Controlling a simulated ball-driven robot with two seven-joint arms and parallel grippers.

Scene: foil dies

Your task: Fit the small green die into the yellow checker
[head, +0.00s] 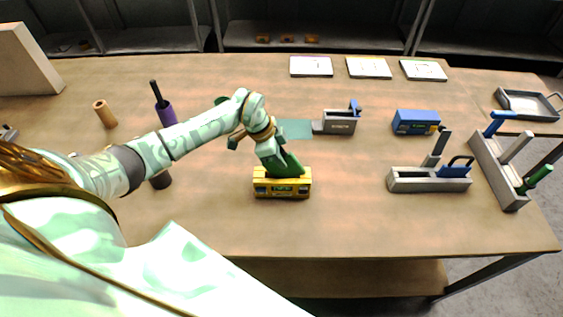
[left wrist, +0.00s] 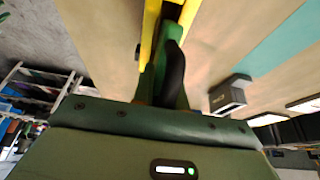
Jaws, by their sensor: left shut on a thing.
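The yellow checker (head: 282,189) stands on the table near the middle, and part of it shows as a yellow strip in the left wrist view (left wrist: 150,30). My left gripper (head: 284,166) points down at its top and is shut on a green piece (left wrist: 171,80), which looks like the small green die. The die is mostly hidden by the fingers. It is at the checker's top; I cannot tell how far it sits in the slot. My right gripper is not in view.
A blue checker (head: 416,121), a grey block with a blue handle (head: 430,181) and a small grey holder (head: 340,122) stand to the right. A rack (head: 497,172) with blue, white and green handles is at far right. The table in front of the yellow checker is clear.

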